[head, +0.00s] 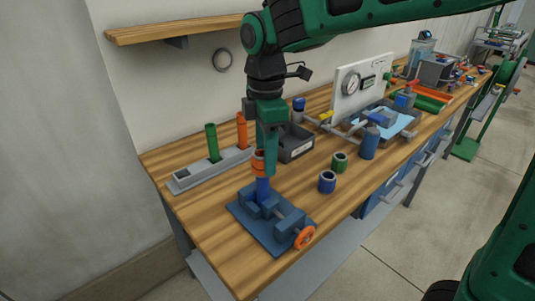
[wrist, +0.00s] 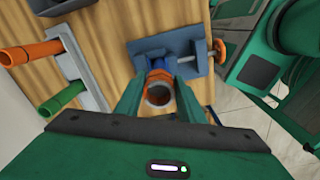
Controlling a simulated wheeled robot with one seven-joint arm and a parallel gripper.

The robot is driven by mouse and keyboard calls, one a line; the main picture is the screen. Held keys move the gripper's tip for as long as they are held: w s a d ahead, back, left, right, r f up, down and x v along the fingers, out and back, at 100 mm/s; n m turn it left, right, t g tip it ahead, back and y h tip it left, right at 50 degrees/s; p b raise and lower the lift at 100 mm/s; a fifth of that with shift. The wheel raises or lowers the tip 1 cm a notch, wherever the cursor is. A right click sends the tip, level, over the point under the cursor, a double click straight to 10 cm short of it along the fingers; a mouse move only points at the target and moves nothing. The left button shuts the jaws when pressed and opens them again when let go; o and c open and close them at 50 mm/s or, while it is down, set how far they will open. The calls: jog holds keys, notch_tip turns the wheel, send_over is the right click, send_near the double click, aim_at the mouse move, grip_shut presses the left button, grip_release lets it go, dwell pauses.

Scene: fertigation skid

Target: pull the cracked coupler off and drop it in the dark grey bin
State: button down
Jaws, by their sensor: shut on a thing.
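The orange coupler (head: 258,158) sits upright at the top of a blue pipe stub (head: 262,188), apparently still touching it; no crack can be made out. The stub stands in the blue vise (head: 252,232). My gripper (head: 262,168) points down and is shut on the coupler. In the wrist view the coupler (wrist: 157,77) lies between my gripper's fingertips (wrist: 159,92), its open round end facing the camera. The dark grey bin (head: 296,150) with a pale label stands behind and right of the vise, partly hidden by my gripper.
A grey rack (head: 190,178) holds upright green and orange pipes left of my gripper. A blue coupler (head: 327,181), a green coupler (head: 339,161) and a blue cylinder (head: 369,143) stand right of the vise. A gauge panel (head: 362,82) rises behind. The vise has an orange handwheel (head: 305,237).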

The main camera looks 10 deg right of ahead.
jog(key=shift+w+r, duration=0.1)
jog(key=shift+r, duration=0.2)
jog(key=shift+r, duration=2.8)
